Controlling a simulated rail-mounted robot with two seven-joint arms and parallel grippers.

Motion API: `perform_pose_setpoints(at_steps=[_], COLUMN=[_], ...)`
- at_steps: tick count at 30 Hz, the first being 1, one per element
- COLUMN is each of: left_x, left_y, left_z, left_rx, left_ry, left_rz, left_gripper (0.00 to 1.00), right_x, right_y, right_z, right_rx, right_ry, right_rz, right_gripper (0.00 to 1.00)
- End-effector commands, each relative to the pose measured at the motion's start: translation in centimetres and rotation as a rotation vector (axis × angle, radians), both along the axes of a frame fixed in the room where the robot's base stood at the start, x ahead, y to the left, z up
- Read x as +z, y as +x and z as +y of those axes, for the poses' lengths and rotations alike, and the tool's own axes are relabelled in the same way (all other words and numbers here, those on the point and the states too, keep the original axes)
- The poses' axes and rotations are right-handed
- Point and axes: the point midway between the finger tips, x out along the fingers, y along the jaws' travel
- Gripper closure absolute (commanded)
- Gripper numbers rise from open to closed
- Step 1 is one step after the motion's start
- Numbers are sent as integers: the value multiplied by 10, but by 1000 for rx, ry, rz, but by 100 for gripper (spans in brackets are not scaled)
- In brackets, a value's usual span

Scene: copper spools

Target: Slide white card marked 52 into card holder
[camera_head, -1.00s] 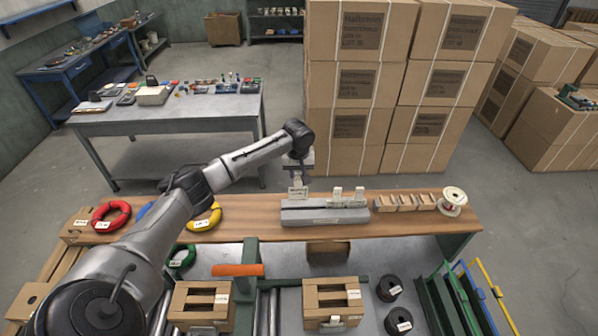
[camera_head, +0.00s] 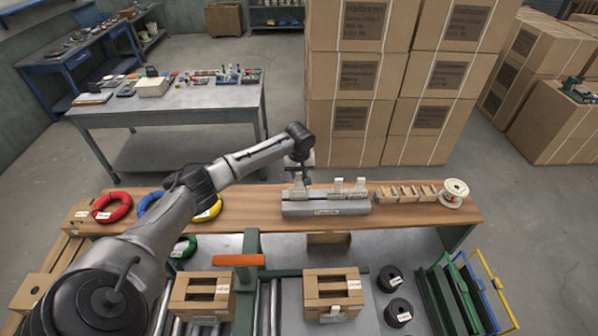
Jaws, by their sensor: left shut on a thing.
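My left gripper (camera_head: 301,180) points down over the left end of the grey card holder (camera_head: 326,209) on the wooden bench. It is shut on a white card (camera_head: 298,193), which is upright at the holder's left end. The card's lower edge meets the holder's top; I cannot tell how deep it sits, and its number is too small to read. Two other white cards (camera_head: 338,185) and (camera_head: 360,185) stand upright in the holder to the right. My right gripper does not show.
Right of the holder are a wooden rack (camera_head: 405,193) and a white-flanged copper spool (camera_head: 455,190). Red (camera_head: 112,207), blue and yellow rings lie to the left. Stacked cartons (camera_head: 350,130) rise behind the bench.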

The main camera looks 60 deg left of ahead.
Motion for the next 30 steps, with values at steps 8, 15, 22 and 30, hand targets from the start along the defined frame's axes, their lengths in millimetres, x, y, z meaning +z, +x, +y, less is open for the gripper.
perform_pose_setpoints(at_steps=[8, 15, 22, 30], left_x=[0, 0, 7, 53], left_y=[0, 0, 0, -3], left_z=[0, 0, 0, -5], left_rx=[0, 0, 1, 0], left_ry=[0, 0, -1, 1], left_rz=[0, 0, -1, -5], left_gripper=[52, 42, 42, 42], right_x=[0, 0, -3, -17], right_y=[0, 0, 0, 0], right_z=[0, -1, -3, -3], right_rx=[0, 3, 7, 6], right_ry=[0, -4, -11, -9], right_rz=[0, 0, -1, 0], right_gripper=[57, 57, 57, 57])
